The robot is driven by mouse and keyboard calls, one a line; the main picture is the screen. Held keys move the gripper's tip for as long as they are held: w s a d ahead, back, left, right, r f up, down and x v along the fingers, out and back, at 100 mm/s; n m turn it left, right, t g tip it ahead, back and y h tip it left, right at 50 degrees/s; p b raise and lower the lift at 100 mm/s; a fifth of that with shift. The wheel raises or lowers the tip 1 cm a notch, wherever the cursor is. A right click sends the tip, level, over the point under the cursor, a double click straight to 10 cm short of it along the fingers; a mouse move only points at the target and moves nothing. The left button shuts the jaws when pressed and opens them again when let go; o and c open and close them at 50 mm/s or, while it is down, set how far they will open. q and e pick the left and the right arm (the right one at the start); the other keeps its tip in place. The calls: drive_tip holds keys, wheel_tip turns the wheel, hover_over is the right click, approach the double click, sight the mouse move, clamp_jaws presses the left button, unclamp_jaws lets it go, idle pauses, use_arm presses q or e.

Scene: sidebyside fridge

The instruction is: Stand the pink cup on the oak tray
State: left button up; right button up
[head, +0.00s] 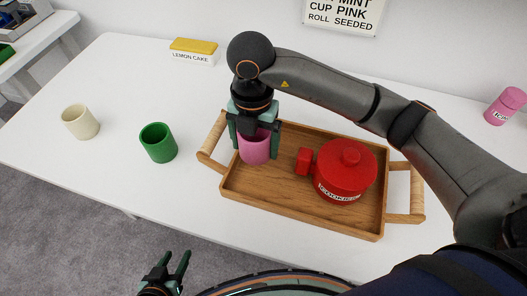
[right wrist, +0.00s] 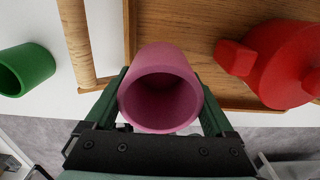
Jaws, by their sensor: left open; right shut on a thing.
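The pink cup (head: 255,148) is upright in my right gripper (head: 254,128), at the left end of the oak tray (head: 285,199). My right gripper is shut on it, with a finger on either side. In the right wrist view the cup (right wrist: 160,88) shows its open mouth, and it is empty. I cannot tell whether its base touches the tray floor. The tray lies flat on the white table, and its left handle (right wrist: 76,40) shows in the right wrist view. My left gripper (head: 176,266) is open and empty, low in front of the table.
A red cookie pot (head: 345,170) stands on the tray's right half, its handle toward the cup. A green cup (head: 158,143) and a cream cup (head: 80,122) stand left of the tray. A lemon cake box (head: 193,52) and a pink canister (head: 505,106) stand further back.

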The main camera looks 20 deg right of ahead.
drive_tip(key=shift+w+d+f, duration=0.25)
drive_tip(key=shift+d+f, duration=0.25)
drive_tip(key=shift+f, duration=0.15)
drive_tip(key=shift+w+d+f, duration=0.25)
drive_tip(key=shift+d+f, duration=0.2)
drive_tip(key=shift+f, duration=0.15)
drive_tip(key=shift+d+f, duration=0.1)
drive_tip(key=shift+f, duration=1.5)
drive_tip(key=shift+f+b, duration=0.2)
drive_tip(key=shift+b, duration=0.15)
drive_tip(key=o, duration=1.1)
drive_tip(key=shift+r, duration=0.15)
wheel_tip(320, 180, up, 12)
drive_tip(key=shift+r+p, duration=0.1)
drive_tip(key=shift+p, duration=0.75)
